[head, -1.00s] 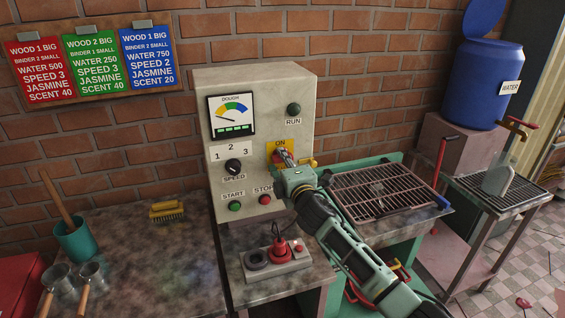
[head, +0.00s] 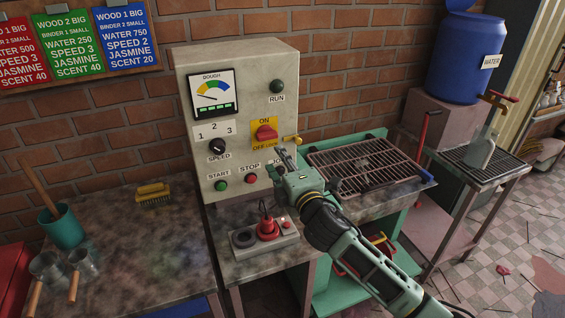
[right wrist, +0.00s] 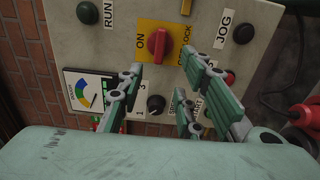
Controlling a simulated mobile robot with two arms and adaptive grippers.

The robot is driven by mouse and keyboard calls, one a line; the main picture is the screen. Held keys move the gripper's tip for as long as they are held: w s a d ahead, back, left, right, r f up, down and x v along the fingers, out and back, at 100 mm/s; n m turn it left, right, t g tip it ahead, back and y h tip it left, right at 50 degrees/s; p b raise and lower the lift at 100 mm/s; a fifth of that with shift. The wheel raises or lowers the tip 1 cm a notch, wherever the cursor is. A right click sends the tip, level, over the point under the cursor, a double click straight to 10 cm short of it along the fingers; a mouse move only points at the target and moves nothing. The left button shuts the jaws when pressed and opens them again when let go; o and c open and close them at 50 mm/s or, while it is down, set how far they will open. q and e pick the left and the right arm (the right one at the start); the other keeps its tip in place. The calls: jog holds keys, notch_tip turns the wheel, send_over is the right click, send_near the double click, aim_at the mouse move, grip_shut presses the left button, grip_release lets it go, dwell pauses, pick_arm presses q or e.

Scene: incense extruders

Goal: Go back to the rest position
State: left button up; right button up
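My right gripper (head: 281,160) is in front of the lower right of the grey control panel (head: 190,150). Its fingers (right wrist: 165,90) are spread in the right wrist view, with nothing between them. The red rotary switch (head: 266,132) on its yellow ON / OFF-LOCK plate is just above the fingertips and clear of them. The switch also shows in the right wrist view (right wrist: 158,43). The gripper hides part of the JOG label in the head view. My left gripper is not in view.
A metal rack (head: 365,168) is right of the gripper. The left bench holds a yellow brush (head: 153,193), teal cup (head: 63,228) and scoops (head: 82,264). A blue water barrel (head: 465,60) stands at right.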

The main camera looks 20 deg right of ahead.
jog(key=shift+s, duration=0.3)
